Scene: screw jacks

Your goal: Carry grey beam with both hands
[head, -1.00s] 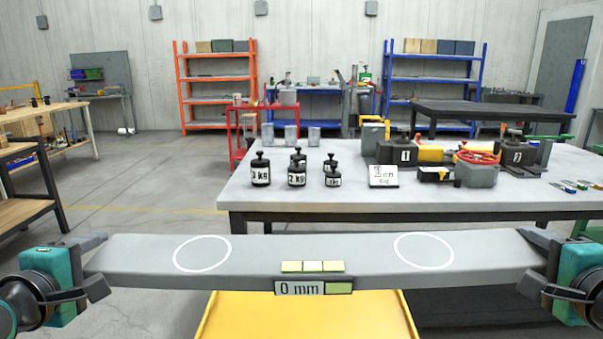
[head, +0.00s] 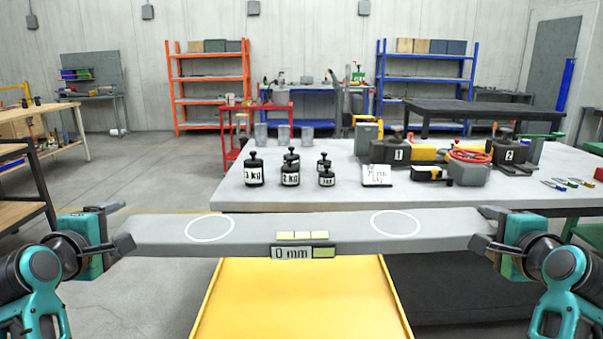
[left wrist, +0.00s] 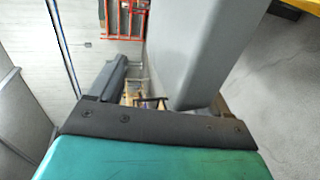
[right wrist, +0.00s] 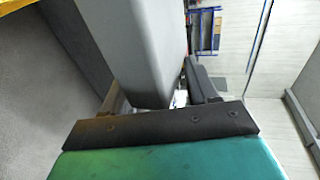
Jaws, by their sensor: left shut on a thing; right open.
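The grey beam (head: 300,230) lies crosswise and looks level in the head view. It has two white rings on top, a light strip in the middle and a "0 mm" plate on its front. My left gripper (head: 115,228) is shut on the beam's left end. My right gripper (head: 487,228) has its fingers on both sides of the right end, but is open. The beam also runs between the fingers in the left wrist view (left wrist: 200,45) and the right wrist view (right wrist: 135,50). Finger contact is partly hidden there.
A yellow surface (head: 300,300) lies below the beam; I cannot tell whether they touch. Beyond stands a grey table (head: 400,195) with black weights (head: 254,170), a white card (head: 377,175) and several devices. A wooden bench (head: 50,130) is at left. Open floor (head: 140,170) shows left of the table.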

